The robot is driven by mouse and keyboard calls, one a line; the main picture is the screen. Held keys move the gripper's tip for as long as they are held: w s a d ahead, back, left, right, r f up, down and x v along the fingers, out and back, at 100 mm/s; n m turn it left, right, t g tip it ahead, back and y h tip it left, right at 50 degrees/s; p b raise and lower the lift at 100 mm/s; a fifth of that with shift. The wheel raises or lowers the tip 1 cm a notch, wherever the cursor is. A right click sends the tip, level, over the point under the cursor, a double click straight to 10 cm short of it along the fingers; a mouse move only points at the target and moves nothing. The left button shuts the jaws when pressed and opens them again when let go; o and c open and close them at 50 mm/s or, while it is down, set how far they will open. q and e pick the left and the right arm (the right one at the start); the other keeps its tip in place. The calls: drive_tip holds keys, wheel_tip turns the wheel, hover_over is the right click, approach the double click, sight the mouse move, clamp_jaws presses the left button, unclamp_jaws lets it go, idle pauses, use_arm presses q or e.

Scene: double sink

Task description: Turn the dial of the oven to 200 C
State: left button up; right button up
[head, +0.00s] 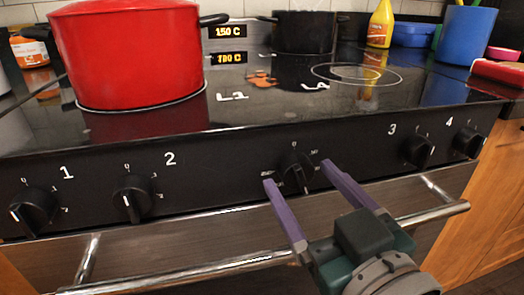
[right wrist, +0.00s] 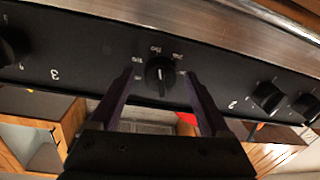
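The oven dial (head: 296,169) is a round black knob in the middle of the black front panel, with small white numbers around it. Its white pointer mark faces down, slightly right, in the head view. The dial also shows in the right wrist view (right wrist: 159,75). A lit display (head: 229,31) at the back reads 150 C; a second lit patch below it looks like its reflection. My right gripper (head: 298,174) is open, its purple fingers on either side of the dial with a gap on both sides. My left gripper is not in view.
Burner knobs 1 (head: 35,208), 2 (head: 133,196), 3 (head: 418,150) and 4 (head: 469,141) flank the dial. A metal handle bar (head: 190,273) runs below the panel. A red pot (head: 130,55) and a black pot (head: 303,32) stand on the glass cooktop.

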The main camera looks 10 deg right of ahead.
clamp_jaws()
idle(0.4)
drive_tip(key=shift+m, duration=0.3)
drive_tip(key=m, duration=0.3)
drive_tip(key=shift+a+m+p, duration=0.1)
drive_tip(key=shift+m+p, duration=0.3)
drive_tip(key=m, duration=0.3)
drive_tip(key=shift+m+t, duration=0.3)
drive_tip(key=shift+m, duration=0.9)
drive_tip(key=shift+h, duration=0.3)
